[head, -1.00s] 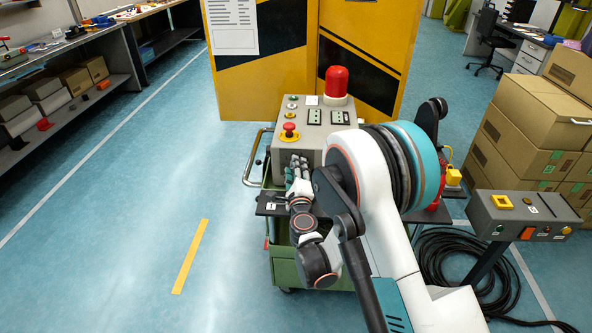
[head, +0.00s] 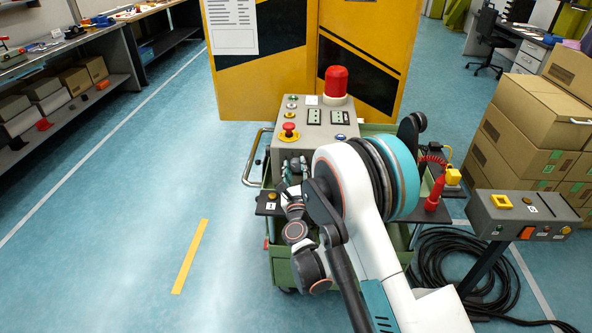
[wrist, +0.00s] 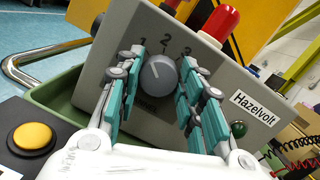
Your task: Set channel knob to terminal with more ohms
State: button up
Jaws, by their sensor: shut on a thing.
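The round grey channel knob (wrist: 158,75) is on the sloped front of the grey control box (wrist: 215,85), with positions 1, 2 and 3 printed above it. A faint pale mark on the knob seems to point toward the upper left; I cannot tell the exact setting. My gripper (wrist: 160,64) has its teal-padded fingers shut on the knob, one on each side. In the head view, my gripper (head: 294,166) is at the front of the control box (head: 350,150), and my fingers and arm hide the knob. Two small displays (head: 326,117) sit on the box top; their readings are too small to tell.
A red emergency button (head: 289,128) and a red beacon (head: 336,82) rise from the box. A yellow button (wrist: 32,136) is close at the lower left in the wrist view. A grey pedestal panel (head: 520,215) and a black cable coil (head: 455,275) are at the right. Floor at left is open.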

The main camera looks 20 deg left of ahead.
jog(key=m+h, duration=0.1)
jog(key=m, duration=0.4)
jog(key=shift+t, duration=0.3)
jog(key=m, duration=0.4)
jog(key=shift+f+m+h, duration=0.1)
jog(key=shift+m+h, duration=0.2)
jog(key=shift+h, duration=0.1)
jog(key=m+h, duration=0.1)
jog(key=m, duration=0.3)
jog(key=m+h, duration=0.1)
jog(key=m, duration=0.7)
jog(key=shift+h, duration=0.4)
jog(key=m, duration=0.7)
jog(key=shift+f+m+g, duration=0.1)
jog(key=shift+m+g, duration=0.6)
jog(key=shift+m, duration=1.6)
